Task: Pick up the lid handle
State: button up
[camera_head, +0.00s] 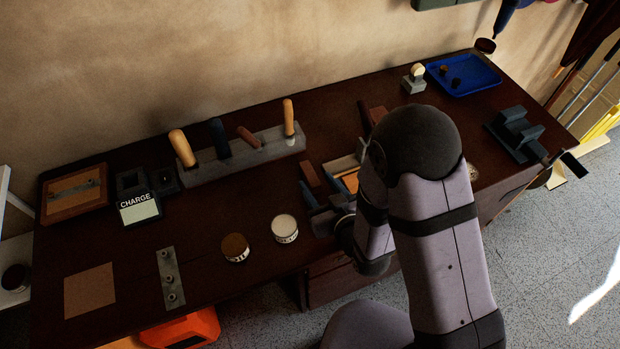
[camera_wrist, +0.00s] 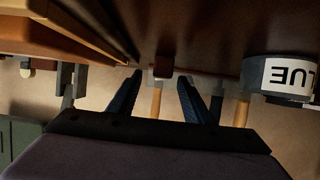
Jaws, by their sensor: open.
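No part is clearly recognisable as the lid handle. A wooden box with a pale rim (camera_head: 343,165) stands partly hidden behind my arm. A reddish-brown bar (camera_head: 308,176) lies just left of it. In the wrist view, which is upside down, a small dark red block (camera_wrist: 162,72) shows beyond and between my fingertips, apart from them; it may be the end of that bar. The box side (camera_wrist: 85,28) fills the upper left there. My gripper (camera_wrist: 158,84) is open and empty, low over the bench. Its dark blue fingers show beside the box in the head view (camera_head: 325,201).
Two round cans, one brown-topped (camera_head: 235,247) and one white-topped (camera_head: 285,228), stand left of my gripper. A tool rack (camera_head: 240,158) with several handles stands behind. A blue tray (camera_head: 463,75) is at the far right. The bench (camera_head: 215,205) is clear between rack and cans.

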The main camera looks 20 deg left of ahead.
aim_at(310, 173)
jog(key=shift+w+a, duration=0.2)
jog(key=shift+w+a+p, duration=0.15)
jog(key=shift+a+p, duration=0.1)
jog(key=shift+p, duration=0.05)
jog(key=p+x, duration=0.1)
jog(key=x, duration=0.1)
jog(key=shift+w+a, duration=0.3)
jog(key=shift+a, duration=0.05)
jog(key=shift+x, duration=0.85)
jog(key=shift+c, duration=0.3)
jog(key=c, duration=1.1)
